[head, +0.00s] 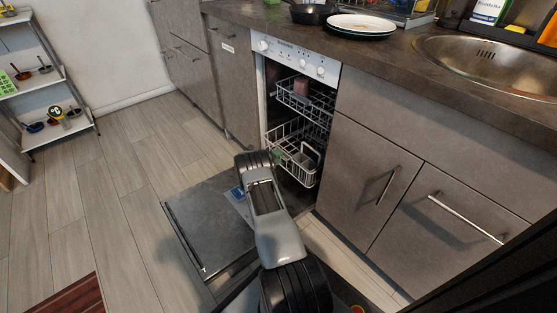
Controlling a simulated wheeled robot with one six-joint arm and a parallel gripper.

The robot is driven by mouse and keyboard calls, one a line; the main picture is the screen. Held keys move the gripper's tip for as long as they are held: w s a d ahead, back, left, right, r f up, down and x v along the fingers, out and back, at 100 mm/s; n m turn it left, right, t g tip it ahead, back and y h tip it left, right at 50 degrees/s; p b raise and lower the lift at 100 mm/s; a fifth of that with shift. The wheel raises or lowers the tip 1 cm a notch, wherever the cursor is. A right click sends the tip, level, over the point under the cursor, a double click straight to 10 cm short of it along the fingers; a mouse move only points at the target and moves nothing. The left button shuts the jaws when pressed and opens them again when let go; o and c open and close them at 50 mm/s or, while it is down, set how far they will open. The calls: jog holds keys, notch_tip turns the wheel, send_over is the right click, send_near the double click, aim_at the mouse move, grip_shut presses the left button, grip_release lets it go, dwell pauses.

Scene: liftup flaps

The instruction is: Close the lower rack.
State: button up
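The dishwasher (294,56) stands open under the counter, its door (205,228) folded down flat near the floor. The lower rack (285,136) is a white wire basket that appears to stick out a little past the opening, over the inner end of the door. It holds a few items, including a greyish piece (309,157). The upper rack (300,102) sits above it with a reddish item inside. My arm rises from the bottom and ends in view at a black joint just left of the lower rack.
Grey cabinets with bar handles (465,219) flank the dishwasher. The counter carries a stack of plates (360,26), a dark pan (318,12) and a sink (490,65). A shelf (32,82) stands at the far left.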

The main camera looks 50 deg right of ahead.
jog(key=shift+d+f, duration=0.1)
jog(key=shift+d, duration=0.35)
jog(key=shift+c, duration=0.4)
grip_shut()
jog(key=shift+s, duration=0.1)
